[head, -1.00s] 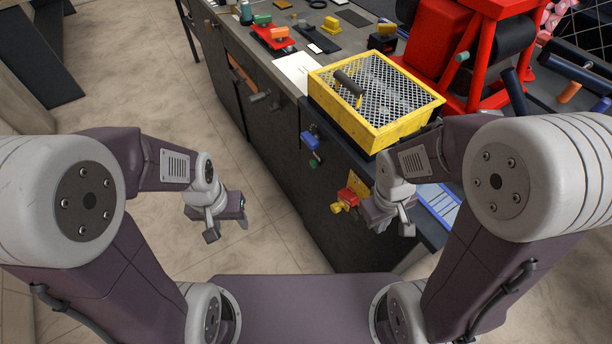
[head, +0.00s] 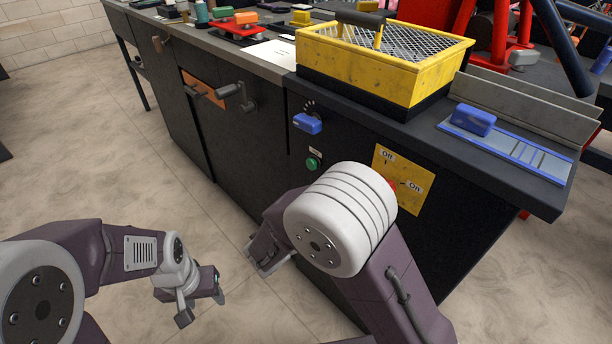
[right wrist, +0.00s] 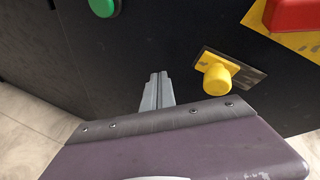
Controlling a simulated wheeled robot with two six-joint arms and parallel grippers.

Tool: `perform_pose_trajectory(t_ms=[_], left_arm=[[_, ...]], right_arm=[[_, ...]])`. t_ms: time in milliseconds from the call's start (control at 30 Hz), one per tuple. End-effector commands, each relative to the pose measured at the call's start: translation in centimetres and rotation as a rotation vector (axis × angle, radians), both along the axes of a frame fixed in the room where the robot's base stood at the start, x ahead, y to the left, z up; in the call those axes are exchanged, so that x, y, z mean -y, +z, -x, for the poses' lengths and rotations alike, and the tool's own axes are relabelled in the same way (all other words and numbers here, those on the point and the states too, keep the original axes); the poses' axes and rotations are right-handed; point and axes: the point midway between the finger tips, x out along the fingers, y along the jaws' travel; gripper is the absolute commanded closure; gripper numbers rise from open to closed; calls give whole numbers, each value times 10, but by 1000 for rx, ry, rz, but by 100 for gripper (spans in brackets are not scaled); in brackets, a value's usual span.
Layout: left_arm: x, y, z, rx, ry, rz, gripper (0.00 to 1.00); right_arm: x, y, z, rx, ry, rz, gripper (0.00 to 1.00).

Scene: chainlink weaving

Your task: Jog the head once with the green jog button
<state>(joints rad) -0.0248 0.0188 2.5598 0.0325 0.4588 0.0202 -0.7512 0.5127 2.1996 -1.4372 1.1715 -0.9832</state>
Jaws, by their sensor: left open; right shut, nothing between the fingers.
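The green jog button (head: 313,163) is a small round button on the dark front panel of the bench, below a blue knob (head: 307,123). In the right wrist view, the green button (right wrist: 103,8) is cut by the top edge, up and left of my fingers. My right gripper (right wrist: 157,88) is shut and empty, its fingertips apart from the button in the picture. In the head view my right arm hides part of the panel. My left gripper (head: 203,304) is open and empty over the floor, left of the bench.
A yellow Off/On plate (head: 412,180) with a red switch (right wrist: 293,14) is right of the button. A yellow knob (right wrist: 217,79) protrudes nearby. A crank handle (head: 228,91) sticks out on the left. A yellow mesh guard (head: 365,66) stands on the bench. Floor at left is clear.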

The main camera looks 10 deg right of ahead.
Motion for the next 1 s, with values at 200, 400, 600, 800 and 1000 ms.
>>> perform_pose_trajectory(t_ms=[200, 400, 600, 800, 1000], left_arm=[[0, 1, 0, 0, 0, 0, 48], [0, 1, 0, 0, 0, 0, 48], [0, 1, 0, 0, 0, 0, 48], [0, 1, 0, -1, 0, 0, 48], [0, -1, 0, -1, 0, 0, 48]], right_arm=[[-85, 34, -31, 54, 360, 319, 100], [-130, 49, -36, 106, 508, 462, 100], [-138, 52, -36, 119, 534, 488, 100], [-138, 52, -37, 118, 532, 486, 100], [-137, 52, -37, 118, 532, 484, 100]])
